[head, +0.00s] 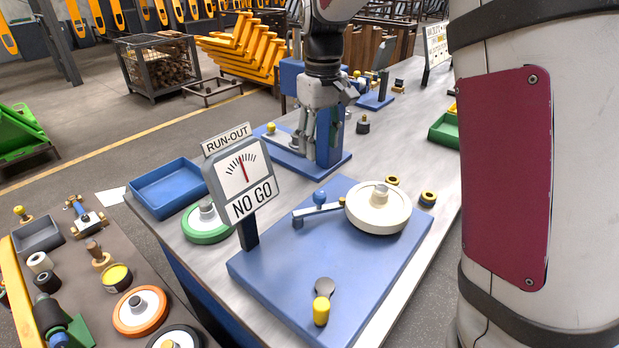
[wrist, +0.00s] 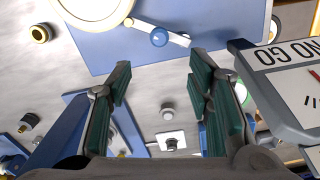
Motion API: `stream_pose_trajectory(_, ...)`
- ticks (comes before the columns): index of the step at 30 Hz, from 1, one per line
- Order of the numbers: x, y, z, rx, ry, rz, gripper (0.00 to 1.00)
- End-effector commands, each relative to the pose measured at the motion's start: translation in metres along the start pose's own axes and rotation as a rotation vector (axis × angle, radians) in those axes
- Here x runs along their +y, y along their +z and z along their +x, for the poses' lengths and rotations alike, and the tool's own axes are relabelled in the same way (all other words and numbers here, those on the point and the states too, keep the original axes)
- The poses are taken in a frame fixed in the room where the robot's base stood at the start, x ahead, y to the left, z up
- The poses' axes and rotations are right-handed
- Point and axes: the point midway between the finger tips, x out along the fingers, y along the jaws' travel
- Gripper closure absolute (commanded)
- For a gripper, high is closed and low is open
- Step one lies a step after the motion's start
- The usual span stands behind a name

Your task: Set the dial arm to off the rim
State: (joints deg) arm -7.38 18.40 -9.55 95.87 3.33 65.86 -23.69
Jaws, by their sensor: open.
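The dial arm (head: 316,210) is a pale grey bar with a blue ball knob (head: 320,197). It lies above the blue base plate (head: 290,259), and its right end meets or nearly touches the rim of the cream wheel (head: 378,210); contact is hard to tell. In the wrist view the arm (wrist: 178,40) and its knob (wrist: 159,38) show beyond my fingertips. The dial sign (head: 242,180) reads RUN-OUT and NO GO. My gripper (wrist: 160,75) is open and empty, apart from the arm; in the head view it hangs behind the base plate (head: 318,145).
A blue tray (head: 168,189) and a green-rimmed wheel (head: 206,224) stand left of the sign. A blue stand (head: 326,157) is close to my gripper.

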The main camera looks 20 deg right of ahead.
Motion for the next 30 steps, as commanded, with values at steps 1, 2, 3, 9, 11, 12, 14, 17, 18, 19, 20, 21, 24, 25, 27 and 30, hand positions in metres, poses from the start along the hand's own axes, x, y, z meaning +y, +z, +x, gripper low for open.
stream_pose_trajectory(1, 0.001, -0.002, 0.003, -0.003, 0.0, -0.003, 0.53)
stream_pose_trajectory(2, 0.001, -0.002, 0.004, -0.004, 0.0, -0.004, 0.53)
stream_pose_trajectory(3, 0.001, -0.002, 0.007, -0.005, -0.001, -0.004, 0.53)
stream_pose_trajectory(9, 0.0, 0.0, 0.036, -0.008, -0.002, -0.002, 0.53)
stream_pose_trajectory(11, 0.0, -0.001, 0.048, -0.008, -0.002, -0.001, 0.53)
stream_pose_trajectory(12, 0.0, 0.0, 0.056, -0.009, -0.002, -0.001, 0.53)
stream_pose_trajectory(14, 0.0, 0.0, 0.068, -0.008, -0.002, -0.001, 0.53)
stream_pose_trajectory(17, 0.0, 0.0, 0.087, -0.007, -0.001, -0.002, 0.53)
stream_pose_trajectory(18, 0.0, 0.0, 0.095, -0.008, -0.002, -0.002, 0.53)
stream_pose_trajectory(19, 0.0, 0.0, 0.1, -0.007, -0.002, -0.002, 0.53)
stream_pose_trajectory(20, 0.0, 0.0, 0.105, -0.007, -0.002, -0.002, 0.53)
stream_pose_trajectory(21, 0.0, 0.0, 0.112, -0.006, -0.002, -0.001, 0.53)
stream_pose_trajectory(24, 0.0, -0.001, 0.124, -0.005, -0.001, -0.002, 0.53)
stream_pose_trajectory(25, 0.0, -0.001, 0.127, -0.005, -0.001, -0.002, 0.53)
stream_pose_trajectory(27, 0.0, -0.001, 0.133, -0.005, -0.001, -0.002, 0.53)
stream_pose_trajectory(30, 0.0, -0.001, 0.138, -0.004, 0.0, -0.002, 0.53)
